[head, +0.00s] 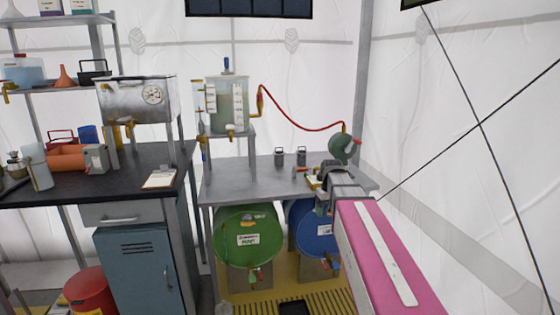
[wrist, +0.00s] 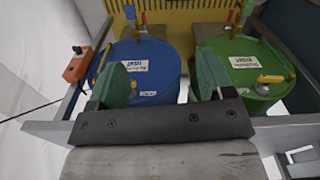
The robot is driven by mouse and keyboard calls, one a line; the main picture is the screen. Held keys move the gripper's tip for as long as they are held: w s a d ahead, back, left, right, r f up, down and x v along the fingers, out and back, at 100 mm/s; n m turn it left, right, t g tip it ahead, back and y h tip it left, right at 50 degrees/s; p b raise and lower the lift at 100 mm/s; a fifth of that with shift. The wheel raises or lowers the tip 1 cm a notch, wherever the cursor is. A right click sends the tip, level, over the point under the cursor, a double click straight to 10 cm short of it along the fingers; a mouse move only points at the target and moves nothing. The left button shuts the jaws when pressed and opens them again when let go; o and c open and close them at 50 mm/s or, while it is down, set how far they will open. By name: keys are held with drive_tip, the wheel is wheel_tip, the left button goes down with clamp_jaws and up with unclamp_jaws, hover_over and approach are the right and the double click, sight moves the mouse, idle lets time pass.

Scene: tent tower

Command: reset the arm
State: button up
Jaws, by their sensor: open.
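My gripper (wrist: 160,92) is open and empty in the wrist view, its two green fingers set wide apart. Beyond the fingers are the blue drum (wrist: 150,65) and the green drum (wrist: 228,65), both with white labels. In the head view my arm reaches in from the lower right, and its end is over the right end of the grey table (head: 240,186). The fingers are hard to make out there. The green drum (head: 248,238) and the blue drum (head: 312,228) lie under that table.
A clear tank (head: 222,105) stands on a small stand, with a red hose (head: 290,122) running to a green round vessel (head: 343,147). Two small dark canisters (head: 290,157) stand on the table. A dark-topped bench (head: 60,186) with a metal box (head: 137,100) is at left. White tent wall closes the right.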

drive_tip(key=s+f+m, duration=0.3)
drive_tip(key=s+f, duration=1.3)
drive_tip(key=f, duration=0.2)
drive_tip(key=shift+f+m, duration=0.2)
drive_tip(key=shift+m, duration=0.2)
